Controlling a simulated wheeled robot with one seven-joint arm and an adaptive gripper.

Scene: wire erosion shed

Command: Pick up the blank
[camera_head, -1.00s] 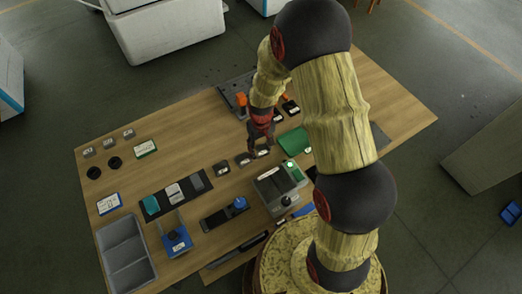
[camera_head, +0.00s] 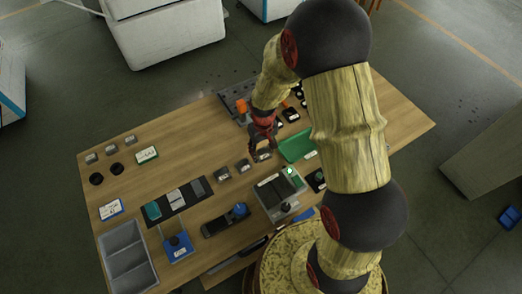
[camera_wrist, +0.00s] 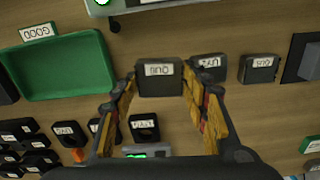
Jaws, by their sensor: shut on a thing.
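The blank is a dark grey block (camera_wrist: 160,80) with a white label, seen upside down in the wrist view. It sits between the two fingertips of my gripper (camera_wrist: 158,86), which is shut on it. In the head view my gripper (camera_head: 263,146) points down at the table, with the held block (camera_head: 263,156) at its tips. I cannot tell whether the block is clear of the table. Two similar labelled blocks stand beside it, one close (camera_wrist: 209,68) and one farther right (camera_wrist: 259,68).
A green tray (camera_wrist: 108,65) lies beside the held block. A grey box with a green light (camera_head: 270,203) stands in front. Several small black labelled pieces (camera_wrist: 144,127) lie near the gripper. A grey divided bin (camera_head: 112,236) is at the table's left end. The table's middle-left is fairly clear.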

